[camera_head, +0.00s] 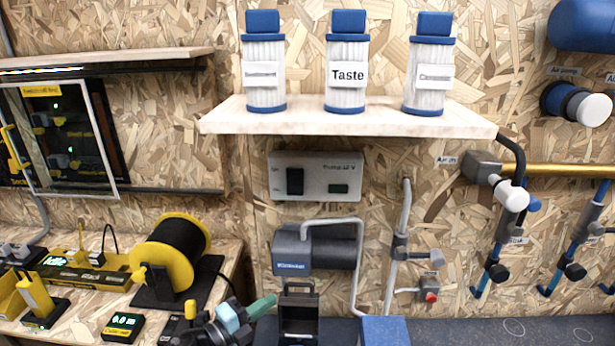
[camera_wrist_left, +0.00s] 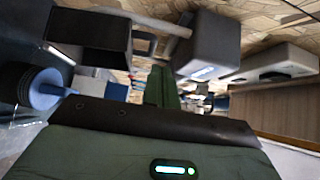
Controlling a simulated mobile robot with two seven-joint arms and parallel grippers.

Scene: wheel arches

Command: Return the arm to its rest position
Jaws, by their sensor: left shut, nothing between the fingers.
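My left gripper (camera_head: 264,306) shows at the bottom of the head view, left of centre. Its green fingers point to the right, near a black upright bracket (camera_head: 299,312). In the left wrist view the green fingers (camera_wrist_left: 162,85) stand together in the middle, shut with nothing between them. My left arm's black and teal wrist shows low in the head view, in front of the bench. My right gripper is in neither view.
A yellow spool (camera_head: 164,262) with black winding stands on the left bench (camera_head: 75,325). A shelf (camera_head: 350,122) with three white-and-blue canisters (camera_head: 347,62) is above. A blue box (camera_head: 384,330) lies right of the bracket. Pipes and valves (camera_head: 509,194) line the right wall.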

